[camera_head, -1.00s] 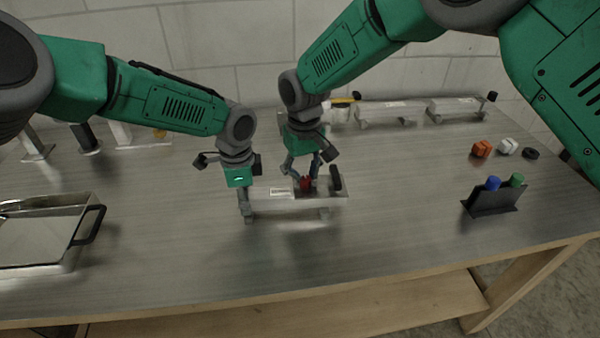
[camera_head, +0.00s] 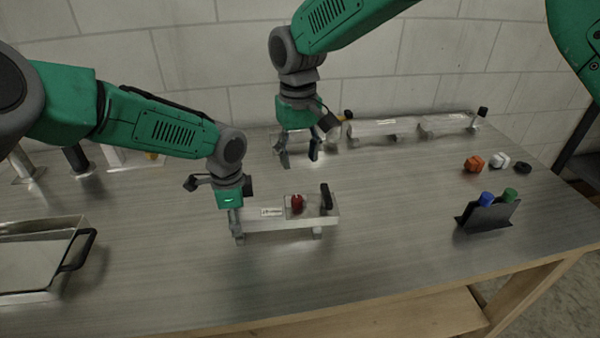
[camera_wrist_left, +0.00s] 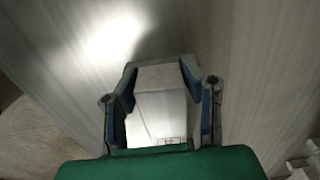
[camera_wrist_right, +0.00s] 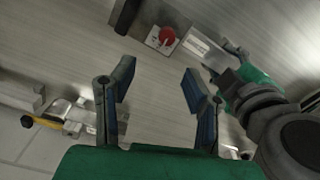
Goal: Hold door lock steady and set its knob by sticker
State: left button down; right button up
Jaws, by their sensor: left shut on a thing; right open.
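The door lock (camera_head: 270,222) is a silver bar on the table with a red knob (camera_head: 297,202), a black handle at its right end and a white sticker (camera_head: 271,212) with small print that I cannot read. My left gripper (camera_head: 237,230) is shut on the bar's left end, and the left wrist view shows the bar (camera_wrist_left: 160,100) between its fingers. My right gripper (camera_head: 300,160) is open and empty, raised behind the lock and apart from it. In the right wrist view the red knob (camera_wrist_right: 167,35) and sticker (camera_wrist_right: 198,45) lie beyond the open fingers (camera_wrist_right: 160,95).
More silver locks (camera_head: 375,130) stand along the back wall. An orange knob (camera_head: 473,164), a white one (camera_head: 499,160) and a black one (camera_head: 523,168) lie at the right. A black holder (camera_head: 487,215) has blue and green markers. A metal tray (camera_head: 40,260) sits at left.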

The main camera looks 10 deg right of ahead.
pick_arm(q)
jog(key=shift+s+f, duration=0.2)
pick_arm(e)
jog(key=shift+r, duration=0.45)
pick_arm(q)
jog(key=shift+d, duration=0.1)
pick_arm(e)
jog(key=shift+a, duration=0.1)
pick_arm(q)
jog(key=c, duration=0.9)
grip_release()
jog(key=shift+r, duration=0.1)
